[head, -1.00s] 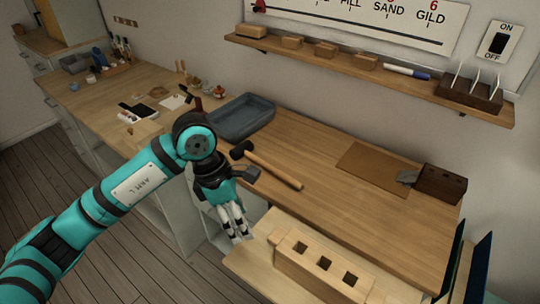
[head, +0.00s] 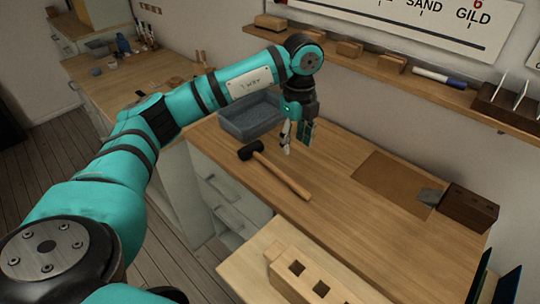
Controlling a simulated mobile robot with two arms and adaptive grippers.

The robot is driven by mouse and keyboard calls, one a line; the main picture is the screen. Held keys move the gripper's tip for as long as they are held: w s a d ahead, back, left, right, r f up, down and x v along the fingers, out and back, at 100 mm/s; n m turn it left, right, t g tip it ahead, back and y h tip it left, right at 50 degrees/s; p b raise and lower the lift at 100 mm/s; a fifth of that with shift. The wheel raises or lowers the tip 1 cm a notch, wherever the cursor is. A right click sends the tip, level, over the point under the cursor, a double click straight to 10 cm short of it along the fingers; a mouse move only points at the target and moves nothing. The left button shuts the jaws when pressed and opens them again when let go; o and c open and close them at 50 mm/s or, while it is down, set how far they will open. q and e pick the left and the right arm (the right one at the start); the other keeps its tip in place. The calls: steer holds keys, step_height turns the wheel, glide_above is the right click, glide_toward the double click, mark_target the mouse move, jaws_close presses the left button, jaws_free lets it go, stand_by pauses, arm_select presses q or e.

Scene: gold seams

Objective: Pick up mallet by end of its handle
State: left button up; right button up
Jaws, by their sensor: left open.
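The mallet (head: 275,169) lies on the wooden bench, with a black head at the upper left and a light wooden handle running down to the right. The handle's free end (head: 305,195) points toward the bench's front edge. My left gripper (head: 296,146) is open and empty, pointing down above the bench. In the picture it is up and right of the mallet's head, beyond the handle, and apart from the mallet. My right gripper is not in view.
A grey tray (head: 233,127) sits behind the mallet, partly covered by my left arm. A brown mat (head: 385,181) and a dark wooden block (head: 467,207) lie to the right. A wall shelf (head: 350,56) runs above. A light wooden block with square holes (head: 325,276) stands in front.

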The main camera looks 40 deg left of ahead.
arm_select(q)
steer(key=p, duration=0.2)
glide_above(293, 185)
steer(key=f, duration=1)
steer(key=shift+w+a+f, duration=0.15)
steer(key=shift+a, duration=0.2)
steer(key=f, duration=0.1)
steer(key=f+p, duration=0.1)
steer(key=f, duration=0.2)
steer(key=shift+s+d+f+p, duration=0.2)
steer(key=shift+d+f+p, duration=0.1)
steer(key=shift+f+p, duration=0.1)
steer(key=shift+f, duration=0.3)
jaws_close()
steer(key=shift+r, duration=0.1)
